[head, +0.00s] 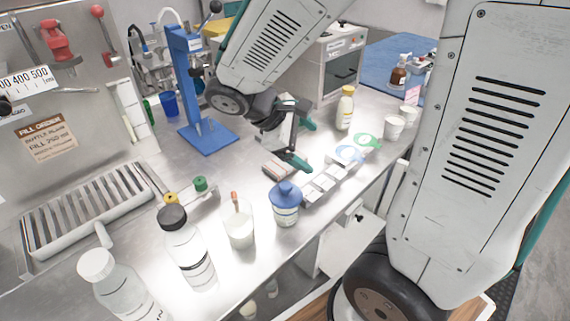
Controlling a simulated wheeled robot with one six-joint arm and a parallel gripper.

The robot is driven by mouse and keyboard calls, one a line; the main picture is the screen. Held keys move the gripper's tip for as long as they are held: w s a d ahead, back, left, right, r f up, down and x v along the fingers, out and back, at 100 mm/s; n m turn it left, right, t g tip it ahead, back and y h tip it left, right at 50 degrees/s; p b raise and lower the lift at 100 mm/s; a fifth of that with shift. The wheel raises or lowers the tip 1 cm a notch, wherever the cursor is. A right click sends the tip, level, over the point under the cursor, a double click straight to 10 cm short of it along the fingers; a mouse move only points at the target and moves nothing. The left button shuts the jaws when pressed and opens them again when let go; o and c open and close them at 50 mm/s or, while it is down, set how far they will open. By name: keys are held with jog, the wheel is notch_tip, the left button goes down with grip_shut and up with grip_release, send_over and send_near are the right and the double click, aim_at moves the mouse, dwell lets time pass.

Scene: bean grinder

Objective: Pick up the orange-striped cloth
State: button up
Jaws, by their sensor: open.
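A small folded cloth (276,169), pale with brownish-orange edges, lies flat on the steel counter near the middle of the head view. It is small here, and its stripes are hard to make out. My gripper (304,143) has teal fingertips spread apart with nothing between them. The nearer fingertip is just right of the cloth and slightly above it in the picture. The farther fingertip is beyond it. I cannot tell whether the nearer finger touches the cloth.
A blue-lidded jar (286,204) and a white tray with compartments (326,184) are close to the cloth. A blue press stand (206,133) is at left. A yellow-white bottle (345,108) stands behind right. Bare counter lies left of the cloth.

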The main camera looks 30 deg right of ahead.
jog(key=w+f+n+t+h, duration=0.1)
jog(key=w+f+n+h, duration=0.2)
jog(key=w+f+n, duration=0.3)
jog(key=n+t+h, duration=0.2)
jog(key=n+t, duration=0.2)
jog(key=n, duration=0.2)
send_near(280, 165)
jog(key=x, duration=0.4)
jog(key=shift+d+f, duration=0.15)
jog(key=shift+d, duration=0.15)
jog(key=x, duration=0.4)
jog(key=r+x, duration=0.1)
jog(key=x, duration=0.2)
jog(key=shift+w+d, duration=0.2)
jog(key=shift+c, duration=0.3)
jog(key=c, duration=1)
